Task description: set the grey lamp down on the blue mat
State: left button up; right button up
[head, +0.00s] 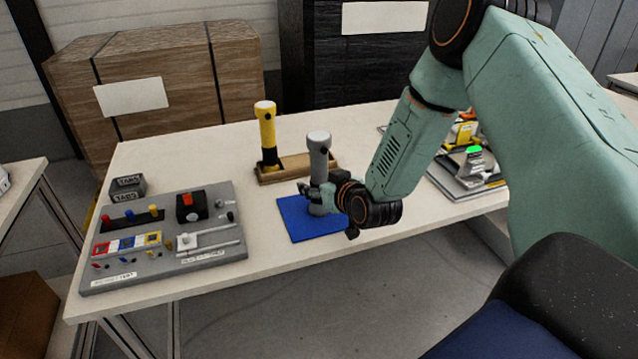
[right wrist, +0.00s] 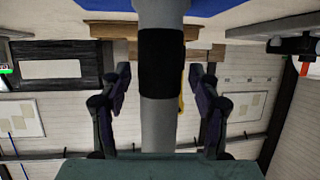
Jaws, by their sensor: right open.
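The grey lamp (head: 319,148) stands upright on the blue mat (head: 297,222), with its head at the top. My right gripper (head: 318,192) is at the lower part of the lamp, coming in from the right, and hides some of its body. In the right wrist view the grey lamp (right wrist: 159,110), with a black band, runs between the two open fingers of my right gripper (right wrist: 160,85). A gap shows on each side, so neither finger touches it. The blue mat (right wrist: 230,7) shows at the top edge there. My left gripper is out of view.
A yellow lamp (head: 266,130) stands in a wooden holder (head: 296,168) just behind the mat. A grey board of small parts (head: 165,262) lies to the left. A tray with items (head: 468,180) is to the right. Bare white table (head: 205,150) lies behind the board.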

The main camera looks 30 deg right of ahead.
jog(key=shift+s, duration=0.25)
jog(key=v, duration=1.1)
jog(key=shift+r, duration=0.2)
jog(key=shift+s, duration=0.2)
